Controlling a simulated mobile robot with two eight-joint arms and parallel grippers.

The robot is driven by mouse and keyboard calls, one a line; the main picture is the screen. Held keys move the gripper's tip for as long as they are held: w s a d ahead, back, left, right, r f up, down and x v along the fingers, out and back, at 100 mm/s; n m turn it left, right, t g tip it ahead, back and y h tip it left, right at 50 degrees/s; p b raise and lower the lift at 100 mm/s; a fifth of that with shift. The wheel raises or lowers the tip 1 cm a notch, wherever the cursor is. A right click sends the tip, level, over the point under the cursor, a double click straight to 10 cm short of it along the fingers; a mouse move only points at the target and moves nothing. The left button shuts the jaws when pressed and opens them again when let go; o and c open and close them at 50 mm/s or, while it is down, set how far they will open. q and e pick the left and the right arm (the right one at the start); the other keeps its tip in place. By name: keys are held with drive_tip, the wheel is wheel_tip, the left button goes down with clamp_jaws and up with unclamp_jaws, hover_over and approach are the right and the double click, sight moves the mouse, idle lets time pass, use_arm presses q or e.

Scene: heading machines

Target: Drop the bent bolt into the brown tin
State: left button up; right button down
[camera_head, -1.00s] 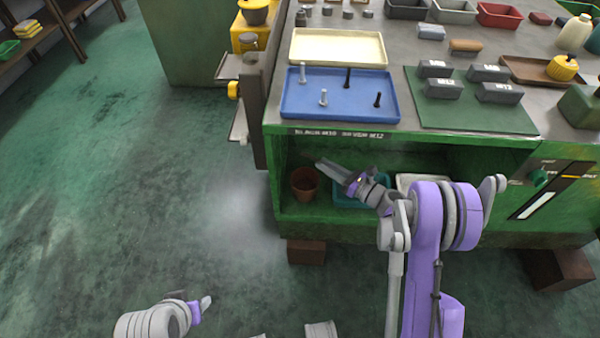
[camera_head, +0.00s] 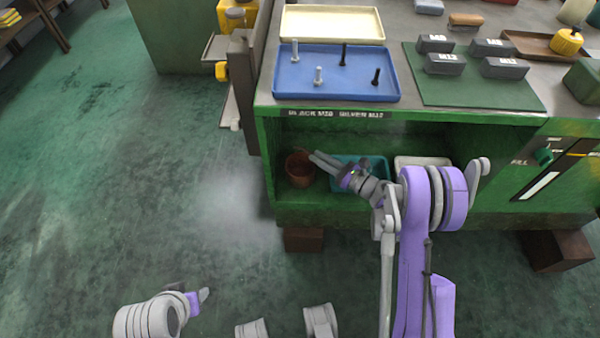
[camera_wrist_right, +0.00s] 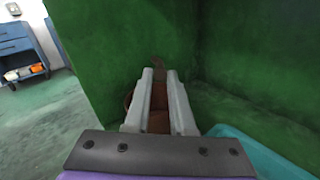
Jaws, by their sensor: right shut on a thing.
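The brown tin (camera_head: 299,170) stands upright on the open green shelf under the bench, at its left end. My right gripper (camera_head: 315,157) reaches into the shelf, with its fingertips at the tin's right rim in the head view. In the right wrist view my right gripper (camera_wrist_right: 160,76) is shut on a rusty brown piece, the bent bolt (camera_wrist_right: 158,66), whose end sticks out past the fingertips. Part of the tin (camera_wrist_right: 128,98) shows behind the fingers. My left gripper (camera_head: 203,296) hangs low over the floor, away from the bench; its jaws are too small to read.
A teal bin (camera_head: 372,164) and a pale bin (camera_head: 420,161) stand on the shelf right of the tin. A blue tray (camera_head: 300,92) with several upright bolts lies on the bench top. The green shelf walls (camera_wrist_right: 240,60) close in around the gripper.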

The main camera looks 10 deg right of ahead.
drive_tip(key=c, duration=0.7)
unclamp_jaws()
drive_tip(key=v, duration=1.1)
drive_tip(key=shift+w, duration=0.1)
drive_tip(key=shift+r, duration=0.1)
